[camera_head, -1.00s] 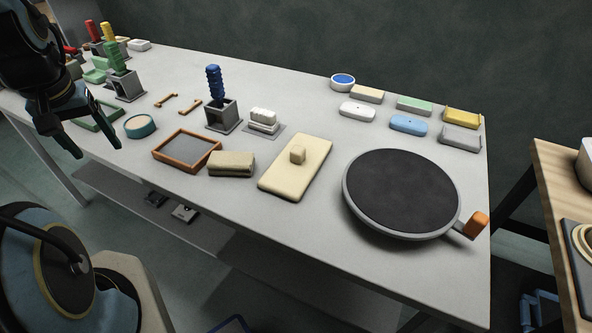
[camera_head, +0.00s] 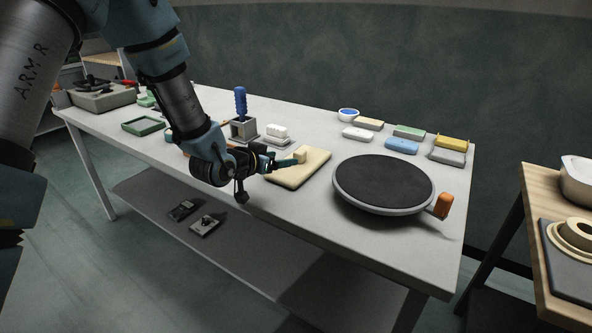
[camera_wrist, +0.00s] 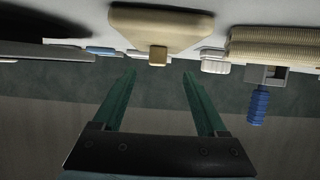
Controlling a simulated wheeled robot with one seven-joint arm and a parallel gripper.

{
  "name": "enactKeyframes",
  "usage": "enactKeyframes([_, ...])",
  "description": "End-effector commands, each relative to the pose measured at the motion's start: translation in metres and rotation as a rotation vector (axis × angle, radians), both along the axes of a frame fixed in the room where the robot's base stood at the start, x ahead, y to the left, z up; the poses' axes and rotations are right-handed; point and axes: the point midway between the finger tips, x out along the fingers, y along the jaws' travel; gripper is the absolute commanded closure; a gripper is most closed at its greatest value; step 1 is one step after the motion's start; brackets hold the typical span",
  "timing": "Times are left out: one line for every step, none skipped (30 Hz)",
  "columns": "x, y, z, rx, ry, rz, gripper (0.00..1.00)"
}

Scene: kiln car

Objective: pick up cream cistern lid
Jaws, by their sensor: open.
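The cream cistern lid (camera_head: 307,172) lies flat on the grey table, a rectangular slab with a small square knob (camera_head: 300,156) on top. My gripper (camera_head: 292,162) is low over the table at the lid's left side, its fingers pointing toward the knob. In the wrist view, the picture is upside down and my gripper (camera_wrist: 159,74) is open and empty. The lid (camera_wrist: 158,25) is ahead of the fingers, with its knob (camera_wrist: 158,56) lined up between the two tips and seemingly just beyond them. Contact with the knob cannot be told.
A round dark turntable (camera_head: 384,182) with an orange handle stands right of the lid. A holder (camera_head: 243,129) with a blue tool and a white brush (camera_head: 277,131) stand behind it. Several coloured blocks are at the back right. A ribbed tan sponge (camera_wrist: 270,45) shows in the wrist view.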

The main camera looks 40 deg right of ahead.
Motion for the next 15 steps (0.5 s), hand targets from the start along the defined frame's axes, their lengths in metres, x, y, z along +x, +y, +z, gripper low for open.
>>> enactKeyframes([0.001,-0.008,-0.002,0.002,0.001,-0.001,0.25])
enactKeyframes([0.003,-0.012,-0.004,0.002,0.001,-0.001,0.25])
enactKeyframes([0.004,-0.017,-0.006,0.001,0.0,0.0,0.25])
enactKeyframes([0.005,-0.021,-0.007,0.002,0.001,0.0,0.25])
enactKeyframes([0.006,-0.023,-0.009,0.002,0.001,0.0,0.25])
enactKeyframes([0.007,-0.027,-0.01,0.001,0.0,0.001,0.25])
enactKeyframes([0.007,-0.028,-0.011,0.002,0.0,0.001,0.25])
enactKeyframes([0.008,-0.03,-0.012,0.003,0.0,0.001,0.25])
enactKeyframes([0.008,-0.031,-0.013,0.003,0.0,0.001,0.25])
enactKeyframes([0.008,-0.033,-0.013,0.003,0.0,0.001,0.25])
enactKeyframes([0.009,-0.036,-0.013,0.003,0.0,0.001,0.25])
enactKeyframes([0.009,-0.04,-0.013,0.003,0.0,0.001,0.25])
enactKeyframes([0.009,-0.044,-0.014,0.004,0.001,0.002,0.25])
enactKeyframes([0.01,-0.049,-0.015,0.004,0.001,0.002,0.25])
enactKeyframes([0.01,-0.055,-0.016,0.003,0.0,0.001,0.25])
